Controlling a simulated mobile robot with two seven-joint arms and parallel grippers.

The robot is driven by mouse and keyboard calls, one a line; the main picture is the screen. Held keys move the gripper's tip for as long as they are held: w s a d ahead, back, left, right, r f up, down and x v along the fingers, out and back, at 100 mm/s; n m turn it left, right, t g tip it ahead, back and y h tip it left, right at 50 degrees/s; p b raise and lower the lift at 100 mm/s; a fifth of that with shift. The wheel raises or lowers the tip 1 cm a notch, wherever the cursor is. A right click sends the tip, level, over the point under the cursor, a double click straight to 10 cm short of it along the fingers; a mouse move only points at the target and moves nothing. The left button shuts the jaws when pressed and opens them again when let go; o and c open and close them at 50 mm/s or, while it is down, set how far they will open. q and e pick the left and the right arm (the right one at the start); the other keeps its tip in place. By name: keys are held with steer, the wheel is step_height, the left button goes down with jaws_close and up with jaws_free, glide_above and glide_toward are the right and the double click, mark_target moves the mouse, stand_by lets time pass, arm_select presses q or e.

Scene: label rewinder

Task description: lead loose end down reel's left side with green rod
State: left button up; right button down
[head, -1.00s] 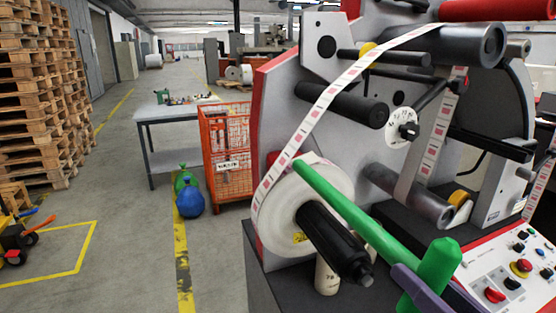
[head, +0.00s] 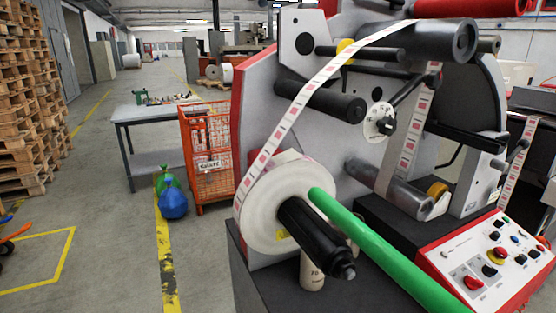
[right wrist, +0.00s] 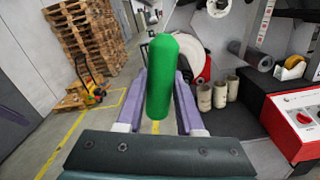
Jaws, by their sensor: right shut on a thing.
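The white reel (head: 262,190) sits on a black spindle (head: 315,240) at the front of the rewinder. The printed label strip (head: 305,95) runs from the upper roller down to the reel's left edge, where its lower end lies along the rim; I cannot tell whether it touches. The green rod (head: 385,253) slants from the lower right, its tip appearing at the reel's right face, right of the spindle; contact is unclear. In the right wrist view my right gripper (right wrist: 167,75) has purple fingers shut on the green rod (right wrist: 162,95). My left gripper is not in view.
The red-edged control panel (head: 490,262) stands at the lower right. Rollers (head: 320,102) project above the reel. An orange wire cage (head: 207,160), blue bag (head: 173,203) and table (head: 150,112) stand left, with open floor before them.

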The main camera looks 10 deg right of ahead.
steer(key=v, duration=0.7)
steer(key=shift+s, duration=0.2)
steer(key=shift+w+r, duration=0.1)
